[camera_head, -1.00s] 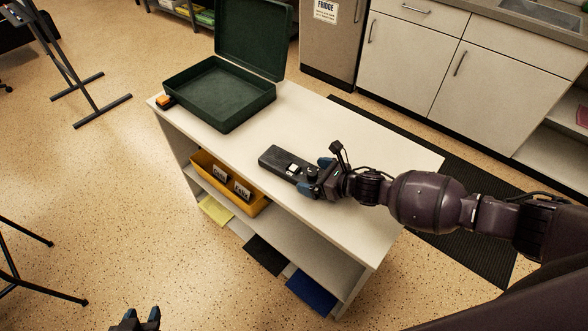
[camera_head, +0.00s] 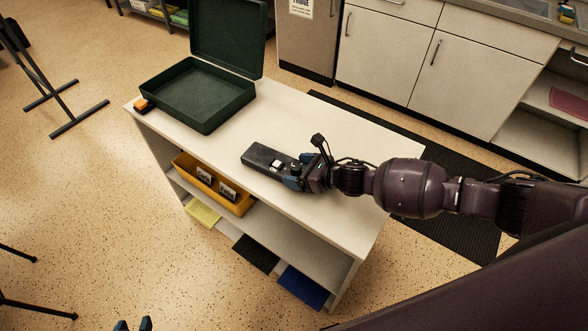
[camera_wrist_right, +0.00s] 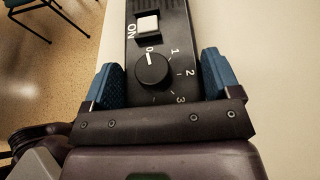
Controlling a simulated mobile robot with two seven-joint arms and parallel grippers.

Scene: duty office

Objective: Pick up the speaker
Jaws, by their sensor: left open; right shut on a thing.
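The speaker appears to be the dark, flat, oblong device (camera_head: 259,156) lying on the white table. The right wrist view shows its top face (camera_wrist_right: 172,43) with a white switch marked ON and a black knob with a number scale. My right gripper (camera_head: 297,172) is at its near-right end. In the right wrist view, the blue fingers of my right gripper (camera_wrist_right: 160,82) are on either side of the device, shut on it. My left gripper (camera_head: 133,325) shows only its fingertips at the bottom edge, apart and empty, away from the table.
An open dark green case (camera_head: 209,122) stands at the table's far left, beside a small orange and black object (camera_head: 144,105). A yellow bin (camera_head: 240,208) with labels sits on the shelf below the white table top (camera_head: 330,125). The top's right part is clear.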

